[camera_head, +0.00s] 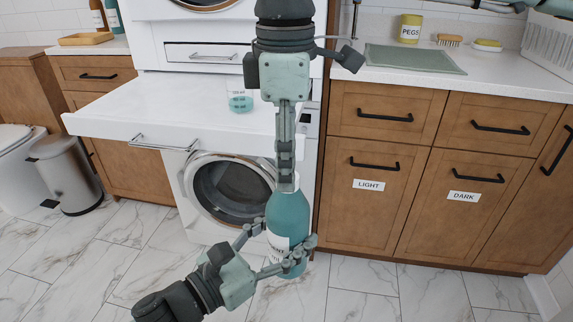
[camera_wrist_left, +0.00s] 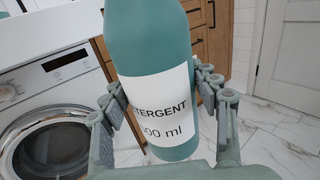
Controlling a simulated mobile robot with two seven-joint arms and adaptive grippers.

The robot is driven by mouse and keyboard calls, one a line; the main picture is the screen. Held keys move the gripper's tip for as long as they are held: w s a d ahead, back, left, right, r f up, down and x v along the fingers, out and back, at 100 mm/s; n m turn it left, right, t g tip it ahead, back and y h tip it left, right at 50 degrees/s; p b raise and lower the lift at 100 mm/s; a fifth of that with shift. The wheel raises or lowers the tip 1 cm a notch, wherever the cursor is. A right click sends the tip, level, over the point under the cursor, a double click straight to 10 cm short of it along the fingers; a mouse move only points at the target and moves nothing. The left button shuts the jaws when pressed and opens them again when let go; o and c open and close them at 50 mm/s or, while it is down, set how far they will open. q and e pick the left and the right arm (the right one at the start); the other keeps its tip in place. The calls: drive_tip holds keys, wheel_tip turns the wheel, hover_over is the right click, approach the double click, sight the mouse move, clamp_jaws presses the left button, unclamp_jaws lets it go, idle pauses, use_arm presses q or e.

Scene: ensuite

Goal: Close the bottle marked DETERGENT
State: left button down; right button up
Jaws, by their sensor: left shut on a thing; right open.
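The teal bottle marked DETERGENT (camera_head: 288,213) has a white label, and in the left wrist view the bottle (camera_wrist_left: 150,45) fills the middle with its label facing the camera. My left gripper (camera_head: 284,233) is shut around the bottle's body at label height, with fingers on both sides. The bottle looks roughly upright in front of the washer. My right gripper (camera_head: 286,180) is open and points down from above. Its fingers, seen edge-on, cover the bottle's neck and mouth. I cannot tell whether they touch the bottle or whether a cap is there.
A measuring cup with teal liquid (camera_head: 240,101) stands on the white pull-out shelf (camera_head: 170,105). The washer (camera_head: 232,190) is behind the bottle. Wooden cabinets (camera_head: 375,190) marked LIGHT and DARK stand right. A steel bin (camera_head: 68,175) is at the left. The marble floor in front is clear.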

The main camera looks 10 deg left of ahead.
drive_tip(key=shift+r, duration=1.5)
drive_tip(key=shift+c, duration=0.4)
